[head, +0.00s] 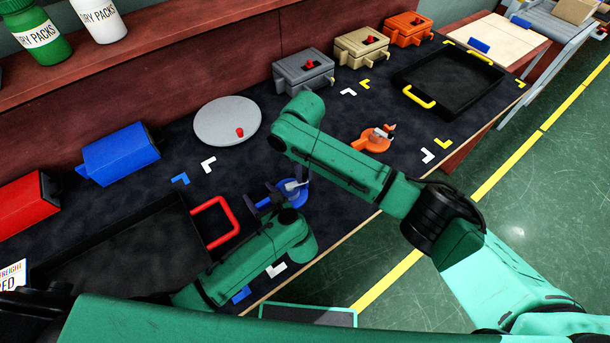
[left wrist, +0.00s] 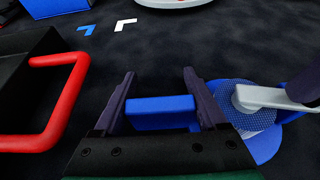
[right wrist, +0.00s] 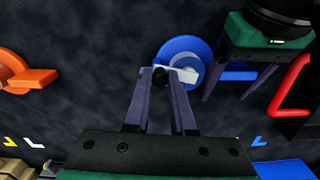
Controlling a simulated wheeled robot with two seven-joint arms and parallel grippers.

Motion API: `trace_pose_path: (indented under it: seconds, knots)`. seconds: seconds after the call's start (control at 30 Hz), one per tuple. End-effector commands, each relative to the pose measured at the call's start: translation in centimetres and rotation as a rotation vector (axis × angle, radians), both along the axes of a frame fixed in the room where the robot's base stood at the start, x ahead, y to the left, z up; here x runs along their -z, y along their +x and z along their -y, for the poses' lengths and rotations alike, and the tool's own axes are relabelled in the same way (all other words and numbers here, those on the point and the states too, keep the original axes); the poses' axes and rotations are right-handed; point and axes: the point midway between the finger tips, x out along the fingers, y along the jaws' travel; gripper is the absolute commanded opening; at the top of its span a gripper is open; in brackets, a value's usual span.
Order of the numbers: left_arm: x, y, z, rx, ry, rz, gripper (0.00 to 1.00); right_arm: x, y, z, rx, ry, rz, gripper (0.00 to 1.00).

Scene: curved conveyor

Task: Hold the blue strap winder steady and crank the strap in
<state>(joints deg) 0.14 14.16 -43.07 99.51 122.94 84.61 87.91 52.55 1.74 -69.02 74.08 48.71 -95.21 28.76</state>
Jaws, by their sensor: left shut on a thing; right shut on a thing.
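The blue strap winder (head: 294,194) lies on the dark table mat in front of me, a round blue body with a grey crank arm on top. In the left wrist view its blue handle (left wrist: 162,113) sits between the fingers of my left gripper (left wrist: 160,105), which is shut on it. The crank arm (left wrist: 275,97) shows at the right there. In the head view my right arm partly hides the area.
A black tray with a red handle (head: 216,222) stands close left of the winder. An orange winder (head: 375,139) lies to the right, with a black yellow-handled tray (head: 447,80) beyond. A grey turntable (head: 228,121) and several coloured boxes stand at the back.

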Motion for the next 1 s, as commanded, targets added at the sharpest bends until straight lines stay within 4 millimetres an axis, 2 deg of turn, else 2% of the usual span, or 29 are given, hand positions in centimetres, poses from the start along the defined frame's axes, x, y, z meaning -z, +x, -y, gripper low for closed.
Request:
trace_pose_path:
  seconds: [0.5, 1.0]
  knots:
    - [0.1, -0.1, 0.0, 0.001, 0.0, -0.003, 0.0, -0.1, 1.6, -1.4, -0.488, 0.002, 0.004, 0.0]
    - [0.1, -0.1, 0.0, 0.002, -0.001, -0.003, 0.0, -0.1, 2.3, -3.3, -0.962, 0.001, 0.003, 0.0]
